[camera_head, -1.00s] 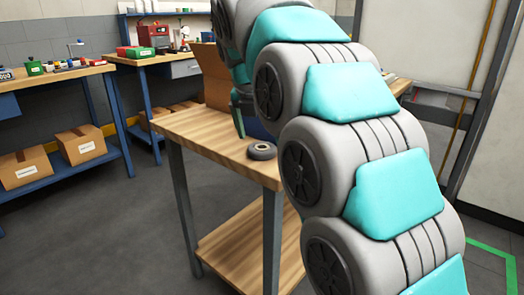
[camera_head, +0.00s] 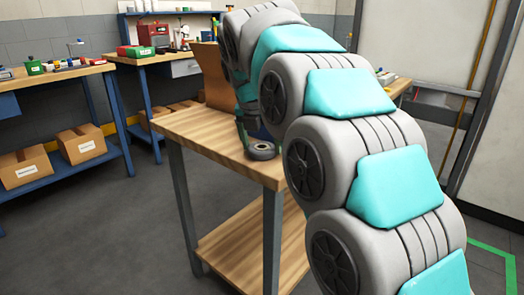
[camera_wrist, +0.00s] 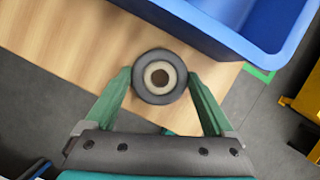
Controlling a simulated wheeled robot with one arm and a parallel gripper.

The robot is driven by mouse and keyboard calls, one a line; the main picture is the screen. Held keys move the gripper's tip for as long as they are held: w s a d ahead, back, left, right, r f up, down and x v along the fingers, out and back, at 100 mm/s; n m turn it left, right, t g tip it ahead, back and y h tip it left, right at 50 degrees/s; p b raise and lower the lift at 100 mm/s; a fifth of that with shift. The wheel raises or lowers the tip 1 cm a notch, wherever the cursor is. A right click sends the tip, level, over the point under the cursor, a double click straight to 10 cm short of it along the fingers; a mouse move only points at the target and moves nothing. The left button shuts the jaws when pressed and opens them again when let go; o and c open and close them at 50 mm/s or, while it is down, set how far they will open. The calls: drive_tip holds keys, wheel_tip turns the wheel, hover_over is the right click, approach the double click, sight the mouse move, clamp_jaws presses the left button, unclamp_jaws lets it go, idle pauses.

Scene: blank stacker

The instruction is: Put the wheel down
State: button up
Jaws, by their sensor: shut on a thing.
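The wheel (camera_wrist: 140,88) is a dark grey ring with a pale hub and a dark centre hole. In the wrist view it sits between the two green fingers of my gripper (camera_wrist: 159,86), which are shut on it. In the head view the wheel (camera_head: 261,150) is at the right front corner of the wooden table (camera_head: 190,127). It appears to be at the tabletop, but I cannot tell whether it rests fully on it. My gripper (camera_head: 246,143) reaches it from behind and above, partly hidden by my arm.
A blue bin (camera_wrist: 225,38) stands on the table close beside the wheel. A cardboard box (camera_head: 214,80) is farther back on the table. The table's edge is close to the wheel. The front left part of the tabletop is clear.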

sight(264, 144)
drive_tip(key=c, duration=0.5)
drive_tip(key=shift+o, duration=0.2)
drive_tip(key=shift+r, duration=0.1)
drive_tip(key=shift+r, duration=1.7)
drive_tip(key=s+d+b, duration=0.1)
drive_tip(key=s+d, duration=0.1)
drive_tip(key=s, duration=0.5)
drive_tip(key=s+d+r, duration=0.1)
drive_tip(key=s, duration=0.7)
drive_tip(key=shift+s+d+r+b, duration=0.2)
drive_tip(key=shift+s+d+b, duration=0.1)
drive_tip(key=shift+d+b, duration=0.1)
